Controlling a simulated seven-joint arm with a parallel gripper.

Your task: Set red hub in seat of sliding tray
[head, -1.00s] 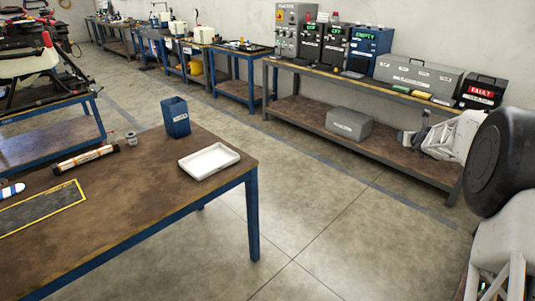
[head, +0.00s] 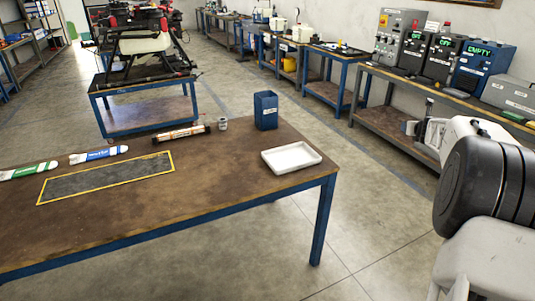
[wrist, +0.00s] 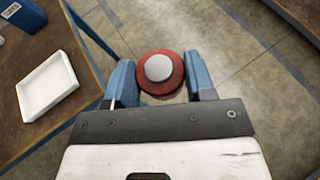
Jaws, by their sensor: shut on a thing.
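My gripper (wrist: 160,84) is shut on the red hub (wrist: 149,85) in the wrist view. The hub is round and red with a pale grey round top, held between two blue fingers. It is over open floor beside the table edge. In the head view my gripper shows only in small part (head: 423,130) at the right, beside my arm, and I cannot make out the hub there. I cannot identify a sliding tray with a seat; a plain white shallow tray (head: 268,160) lies on the brown table, and it also shows at the left of the wrist view (wrist: 24,97).
The table (head: 225,185) also holds a blue bin (head: 266,111), a small metal can (head: 223,124), several tubes and a dark yellow-edged mat (head: 108,178). A drone (head: 140,40) stands on a cart behind. A bench (head: 385,118) with boxes runs along the wall. Floor between is clear.

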